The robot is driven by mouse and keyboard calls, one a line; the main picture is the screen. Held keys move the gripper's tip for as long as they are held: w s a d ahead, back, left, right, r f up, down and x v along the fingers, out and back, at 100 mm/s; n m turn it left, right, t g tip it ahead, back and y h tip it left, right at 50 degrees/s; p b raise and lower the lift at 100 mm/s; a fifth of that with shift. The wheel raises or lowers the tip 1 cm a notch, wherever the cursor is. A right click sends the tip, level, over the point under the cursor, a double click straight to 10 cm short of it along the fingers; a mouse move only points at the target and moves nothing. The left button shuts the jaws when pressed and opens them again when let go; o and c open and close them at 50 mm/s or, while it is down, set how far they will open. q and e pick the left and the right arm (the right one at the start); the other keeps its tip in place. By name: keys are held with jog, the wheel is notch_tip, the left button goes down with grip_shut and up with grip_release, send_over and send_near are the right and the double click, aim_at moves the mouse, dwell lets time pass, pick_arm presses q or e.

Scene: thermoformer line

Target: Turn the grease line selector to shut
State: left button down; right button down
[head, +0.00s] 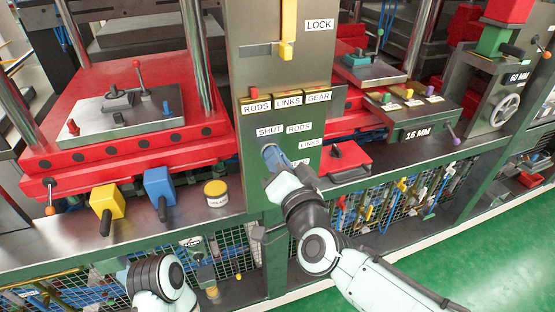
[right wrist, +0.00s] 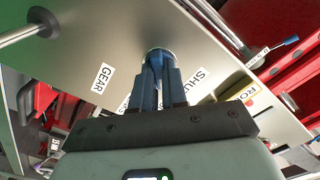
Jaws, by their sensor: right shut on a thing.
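The grease line selector (right wrist: 158,53) is a small round metal-rimmed knob on the grey panel (head: 251,112), mostly covered by my gripper. Labels SHUT (head: 270,131), RODS (head: 299,128) and LINKS (head: 310,144) sit around it; a lower one, partly hidden in the head view, reads GEAR (right wrist: 103,78) in the right wrist view. My right gripper (head: 272,155) has its blue fingers (right wrist: 161,88) closed on the selector. Which label the selector points at is hidden. Only my left arm shows at the bottom of the head view; its gripper is out of sight.
Above the selector are yellow-topped RODS, LINKS and GEAR tags (head: 288,100) and a yellow lever (head: 288,32) by LOCK. Yellow (head: 106,201) and blue (head: 159,184) valve blocks and a yellow-lidded tin (head: 216,193) stand on the left ledge. Green floor (head: 470,250) is clear at right.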

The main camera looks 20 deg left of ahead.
pick_arm(q)
jog(key=shift+g, duration=0.5)
jog(key=r+p, duration=0.1)
jog(key=p, duration=0.1)
jog(key=s+r+p, duration=0.1)
jog(key=r, duration=0.1)
jog(key=s+r+p, duration=0.1)
jog(key=p, duration=0.1)
jog(key=shift+s+d+r+p, duration=0.1)
jog(key=shift+s+r+p, duration=0.05)
jog(key=shift+r+p, duration=0.25)
pick_arm(e)
jog(key=n, duration=0.8)
jog(key=shift+s+a+r+n, duration=0.1)
jog(key=shift+n, duration=0.2)
pick_arm(q)
jog(key=shift+r, duration=0.1)
pick_arm(e)
jog(key=c, duration=1.2)
grip_release()
jog(key=shift+o, duration=0.2)
pick_arm(q)
jog(key=shift+f+b, duration=0.35)
pick_arm(e)
jog(key=v, duration=1.3)
